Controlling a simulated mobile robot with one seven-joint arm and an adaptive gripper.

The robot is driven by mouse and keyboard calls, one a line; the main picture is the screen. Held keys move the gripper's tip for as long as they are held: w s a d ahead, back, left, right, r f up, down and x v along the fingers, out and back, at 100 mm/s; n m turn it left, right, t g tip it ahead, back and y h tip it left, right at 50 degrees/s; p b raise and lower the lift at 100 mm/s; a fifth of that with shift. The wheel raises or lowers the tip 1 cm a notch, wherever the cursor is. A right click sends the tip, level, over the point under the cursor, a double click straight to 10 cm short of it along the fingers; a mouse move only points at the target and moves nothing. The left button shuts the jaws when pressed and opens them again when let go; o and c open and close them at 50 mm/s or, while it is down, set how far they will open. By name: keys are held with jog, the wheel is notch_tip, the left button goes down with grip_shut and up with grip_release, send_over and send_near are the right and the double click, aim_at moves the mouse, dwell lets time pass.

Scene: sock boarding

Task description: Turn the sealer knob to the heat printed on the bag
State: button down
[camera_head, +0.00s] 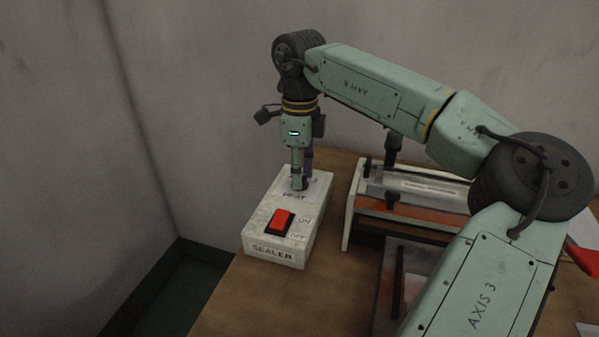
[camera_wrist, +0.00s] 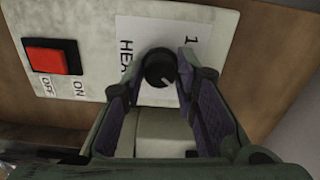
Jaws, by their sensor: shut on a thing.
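The sealer control box (camera_head: 262,222) is a worn white box labelled SEALER, with a red switch (camera_head: 281,222) marked ON and OFF and a HEAT label plate. My gripper (camera_head: 299,186) points straight down over the HEAT end of the box. In the wrist view, the black round knob (camera_wrist: 160,68) sits between the two fingertips of my gripper (camera_wrist: 160,72), which are closed on its sides. A white pointer mark shows on the knob. A numeral "1" shows on the plate beside it; other numerals are hidden by my fingers. I cannot identify the bag or its printed heat.
A bar sealer (camera_head: 425,187) with a white frame stands right of the box. A flat tray-like thing (camera_head: 405,268) lies in front of it, partly behind my arm. A red item (camera_head: 582,258) is at the right edge. Walls stand behind and left.

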jog(key=shift+m, duration=0.6)
jog(key=c, duration=1.2)
grip_release()
jog(key=shift+c, duration=0.2)
jog(key=shift+r, duration=0.1)
notch_tip(320, 180, up, 12)
